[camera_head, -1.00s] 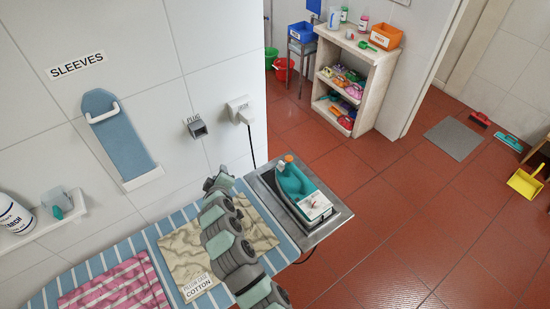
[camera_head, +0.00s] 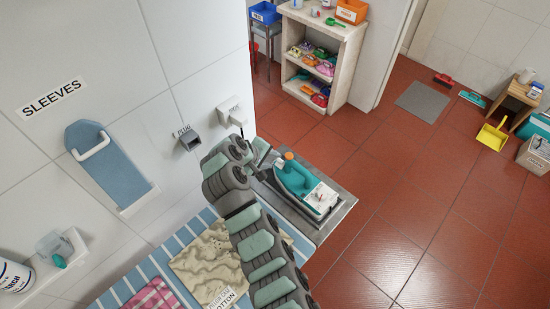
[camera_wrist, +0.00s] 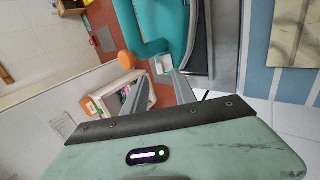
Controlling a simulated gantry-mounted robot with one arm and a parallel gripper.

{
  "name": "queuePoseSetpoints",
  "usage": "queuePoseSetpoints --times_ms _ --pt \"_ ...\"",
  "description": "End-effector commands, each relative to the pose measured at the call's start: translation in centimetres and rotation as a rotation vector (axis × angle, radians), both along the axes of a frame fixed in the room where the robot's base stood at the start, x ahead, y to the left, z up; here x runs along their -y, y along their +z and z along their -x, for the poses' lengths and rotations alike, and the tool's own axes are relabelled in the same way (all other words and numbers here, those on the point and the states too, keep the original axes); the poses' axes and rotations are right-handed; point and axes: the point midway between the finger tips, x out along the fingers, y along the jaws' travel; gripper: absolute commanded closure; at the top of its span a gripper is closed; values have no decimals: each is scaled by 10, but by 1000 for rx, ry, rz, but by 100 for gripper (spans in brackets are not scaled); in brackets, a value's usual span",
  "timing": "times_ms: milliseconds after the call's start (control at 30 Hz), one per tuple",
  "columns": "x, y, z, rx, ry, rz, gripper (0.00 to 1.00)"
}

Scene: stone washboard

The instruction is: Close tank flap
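The teal iron (camera_head: 292,178) rests on a grey metal stand at the end of the striped ironing board. It has an orange knob (camera_head: 289,156), and a white label lies on its right end. In the wrist view the iron's teal body (camera_wrist: 160,22) fills the top, with the orange knob (camera_wrist: 87,75) to the left. A small whitish piece (camera_wrist: 158,66) shows by the iron near my fingertips; I cannot tell whether it is the tank flap. My gripper (camera_wrist: 156,78) looks open and empty, its two fingers apart, close to the iron's left end. I cannot tell whether it touches.
The metal stand (camera_head: 335,214) borders the iron. A beige cloth (camera_head: 205,262) lies on the board. The wall with a plug box (camera_head: 188,138) and socket (camera_head: 232,112) is close to my arm.

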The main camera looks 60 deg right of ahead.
Motion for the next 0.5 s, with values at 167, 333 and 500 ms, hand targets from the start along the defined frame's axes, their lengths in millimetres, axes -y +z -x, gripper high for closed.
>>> queuePoseSetpoints --times_ms 167,333,500 --pt "16 -22 7 -3 -2 -3 67" --pt "26 -33 8 0 0 0 67" --pt "30 -38 9 1 0 0 67"
